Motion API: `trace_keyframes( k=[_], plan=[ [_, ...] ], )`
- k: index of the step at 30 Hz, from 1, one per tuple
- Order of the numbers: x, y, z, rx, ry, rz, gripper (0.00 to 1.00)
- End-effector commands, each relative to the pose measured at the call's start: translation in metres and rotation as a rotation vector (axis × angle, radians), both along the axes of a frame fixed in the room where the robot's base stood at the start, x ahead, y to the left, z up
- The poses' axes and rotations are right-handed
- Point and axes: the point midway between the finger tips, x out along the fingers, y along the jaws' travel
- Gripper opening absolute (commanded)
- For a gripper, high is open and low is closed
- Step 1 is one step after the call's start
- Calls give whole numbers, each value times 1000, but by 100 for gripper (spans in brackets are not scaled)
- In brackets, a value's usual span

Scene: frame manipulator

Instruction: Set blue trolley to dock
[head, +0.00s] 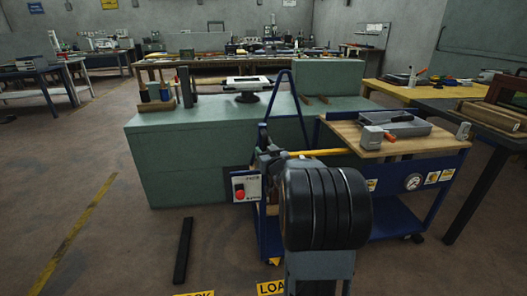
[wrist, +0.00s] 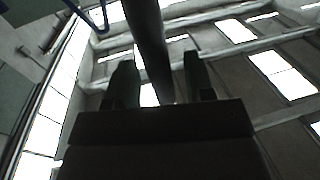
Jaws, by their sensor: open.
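The blue trolley (head: 408,205) stands at the right of centre in the head view, with a wooden top (head: 430,140), a blue upright frame and a yellow handle bar (head: 318,153). My arm hides part of its near side. In the wrist view my gripper (wrist: 157,62) points up toward the ceiling lights, its two dark fingers apart. A dark round bar (wrist: 146,30) runs between the fingers, with no clear contact; it looks like the trolley's handle, but its colour is lost in shadow.
A green bench (head: 170,165) stands close behind and left of the trolley. A control box with a red button (head: 240,193) is near the handle. A dark strip (head: 183,250) lies on the floor, near yellow floor labels (head: 270,288).

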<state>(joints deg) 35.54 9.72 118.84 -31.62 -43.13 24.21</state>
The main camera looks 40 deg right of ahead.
Motion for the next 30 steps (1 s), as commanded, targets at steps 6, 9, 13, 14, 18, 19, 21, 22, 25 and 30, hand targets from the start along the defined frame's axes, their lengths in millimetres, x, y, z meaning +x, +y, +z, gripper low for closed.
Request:
trace_keyframes(
  k=[6, 9, 13, 14, 18, 19, 21, 22, 25, 30],
  plan=[
    [19, -5, 0, 0, 0, 0, 48],
    [22, -6, 0, 0, 1, 0, 48],
    [23, -6, 0, -1, 0, 0, 48],
    [23, -6, 0, -1, 0, 0, 48],
    [23, -6, 0, 0, 1, 0, 48],
    [23, -6, 0, 0, 0, 0, 47],
    [23, -6, 0, 0, 0, 0, 40],
    [23, -6, 0, 0, 0, 0, 37],
    [23, -6, 0, 0, 0, 0, 27],
    [23, -6, 0, 0, 0, 0, 11]
  ],
)
